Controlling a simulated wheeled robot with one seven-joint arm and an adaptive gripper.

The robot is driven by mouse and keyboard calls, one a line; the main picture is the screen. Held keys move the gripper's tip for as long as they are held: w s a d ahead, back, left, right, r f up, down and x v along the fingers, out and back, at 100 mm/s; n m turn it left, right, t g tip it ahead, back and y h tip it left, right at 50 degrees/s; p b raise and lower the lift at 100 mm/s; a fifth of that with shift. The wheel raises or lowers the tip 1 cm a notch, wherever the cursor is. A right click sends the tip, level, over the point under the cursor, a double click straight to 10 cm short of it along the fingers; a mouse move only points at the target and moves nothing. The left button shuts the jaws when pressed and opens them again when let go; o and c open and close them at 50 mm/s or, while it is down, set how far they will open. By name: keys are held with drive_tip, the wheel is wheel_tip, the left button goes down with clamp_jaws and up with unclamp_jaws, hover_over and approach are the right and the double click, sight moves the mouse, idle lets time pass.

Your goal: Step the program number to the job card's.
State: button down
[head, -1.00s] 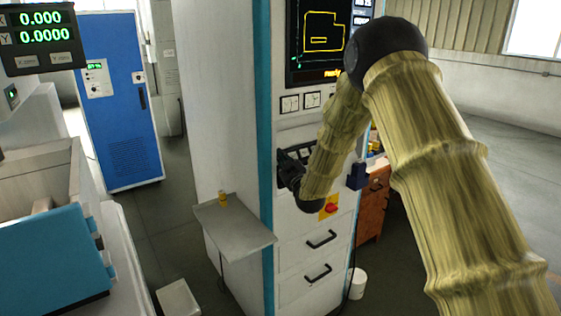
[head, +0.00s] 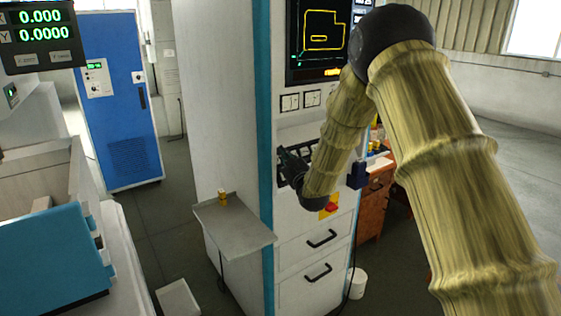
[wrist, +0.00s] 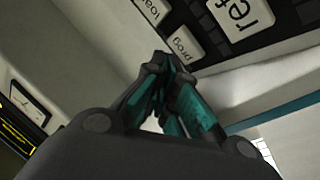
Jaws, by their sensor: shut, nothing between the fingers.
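In the wrist view a pale key marked "prog" (wrist: 184,44) sits on a dark key strip, beside a larger key marked "ref" (wrist: 238,14) and another, partly cut off key (wrist: 153,9). My gripper (wrist: 168,64) is shut and empty, its fingertips right at the lower edge of the "prog" key; I cannot tell whether they touch it. In the head view my gripper (head: 284,167) is at the dark key strip (head: 308,148) on the cabinet front, partly covering it. The screen (head: 324,38) above shows a yellow outline; the program number is not readable. I cannot identify the job card.
Two dials (head: 301,100) are above the key strip. A red stop button on a yellow plate (head: 329,207) and drawers (head: 320,239) are below. A grey shelf (head: 235,228) with a small brass-coloured object (head: 223,197) juts out at left. Open floor lies at right.

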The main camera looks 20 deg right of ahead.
drive_tip(key=shift+w+f, duration=0.1)
drive_tip(key=shift+f, duration=0.05)
drive_tip(key=shift+w+a+f+b, duration=0.15)
drive_tip(key=shift+w+b, duration=0.1)
drive_tip(key=shift+b, duration=0.15)
drive_tip(key=shift+w+a+f+b, duration=0.1)
drive_tip(key=shift+w+f+b, duration=0.1)
drive_tip(key=shift+w+b, duration=0.15)
idle(1.0)
drive_tip(key=shift+s+r, duration=0.15)
drive_tip(key=shift+s, duration=0.1)
drive_tip(key=shift+s+d+r, duration=0.25)
drive_tip(key=shift+s+r, duration=0.05)
drive_tip(key=shift+s, duration=0.15)
drive_tip(key=shift+b, duration=0.3)
idle(0.4)
drive_tip(key=shift+w+f, duration=0.1)
drive_tip(key=shift+f, duration=0.05)
drive_tip(key=shift+w+a+f+b, duration=0.15)
drive_tip(key=shift+w+b, duration=0.1)
drive_tip(key=shift+b, duration=0.15)
